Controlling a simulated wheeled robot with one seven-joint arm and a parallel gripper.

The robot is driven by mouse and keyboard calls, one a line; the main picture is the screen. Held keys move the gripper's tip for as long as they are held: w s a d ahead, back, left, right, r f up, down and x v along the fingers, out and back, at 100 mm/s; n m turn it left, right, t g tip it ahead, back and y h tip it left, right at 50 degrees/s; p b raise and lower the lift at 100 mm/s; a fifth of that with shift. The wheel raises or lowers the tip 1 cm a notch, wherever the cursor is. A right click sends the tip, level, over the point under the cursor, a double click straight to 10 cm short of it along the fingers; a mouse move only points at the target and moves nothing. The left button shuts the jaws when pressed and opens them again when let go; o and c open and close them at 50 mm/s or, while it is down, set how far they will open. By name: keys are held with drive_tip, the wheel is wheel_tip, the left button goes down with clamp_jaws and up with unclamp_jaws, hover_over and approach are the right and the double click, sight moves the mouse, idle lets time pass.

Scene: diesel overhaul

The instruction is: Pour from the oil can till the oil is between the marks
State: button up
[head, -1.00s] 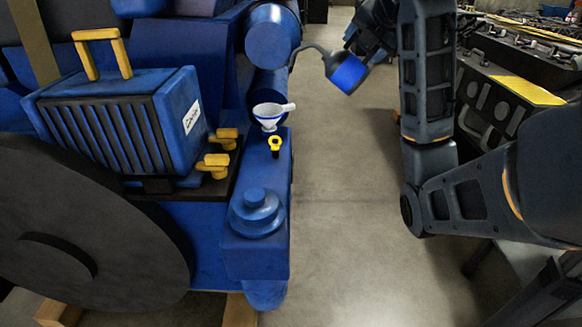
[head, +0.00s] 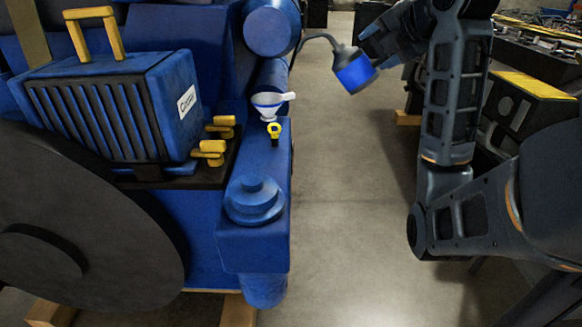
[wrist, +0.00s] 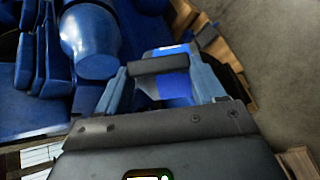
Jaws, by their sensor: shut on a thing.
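The oil can (head: 355,75) has a blue band, a grey top and a thin curved spout. It hangs tilted over the floor aisle, its spout toward the engine at the left, above and right of the funnel. My gripper (head: 372,48) is shut on the can; in the wrist view (wrist: 162,75) its fingers hold the can's dark handle, with the blue can body (wrist: 175,85) behind. The white and blue funnel (head: 268,105) stands in the blue engine's (head: 262,165) top. The yellow dipstick ring (head: 274,130) sits just in front of it. The oil level and marks are not visible.
A blue finned box with a yellow handle (head: 105,100) and yellow fittings (head: 212,150) lie left of the funnel. A large dark flywheel (head: 80,220) is at the front left. Dark machinery with a yellow strip (head: 535,85) stands at the right. The aisle floor (head: 345,200) is clear.

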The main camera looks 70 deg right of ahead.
sight(374, 72)
drive_tip(key=shift+s+f+m+t+b, duration=0.1)
drive_tip(key=shift+f+m+t+b, duration=0.3)
drive_tip(key=shift+f+b, duration=1.25)
drive_tip(key=f+t+b, duration=0.1)
drive_tip(key=b, duration=0.2)
drive_tip(key=shift+s+f+m+h+b, duration=0.1)
drive_tip(key=shift+f+m+h+b, duration=0.2)
drive_tip(key=shift+f, duration=0.1)
drive_tip(key=f+b, duration=0.1)
drive_tip(key=b, duration=0.1)
drive_tip(key=f+m+t+b, duration=0.1)
drive_tip(key=f+b, duration=0.1)
drive_tip(key=b, duration=0.1)
drive_tip(key=w+f+t+b, duration=0.1)
drive_tip(key=b, duration=0.1)
drive_tip(key=shift+f+h, duration=0.25)
drive_tip(key=shift+h, duration=0.15)
drive_tip(key=f+b, duration=0.1)
drive_tip(key=b, duration=0.1)
drive_tip(key=w+f+m+t+b, duration=0.1)
drive_tip(key=b, duration=0.2)
drive_tip(key=f+m+t+h+b, duration=0.1)
drive_tip(key=f+b, duration=0.1)
drive_tip(key=shift+w+b, duration=0.35)
drive_tip(key=shift+b, duration=0.05)
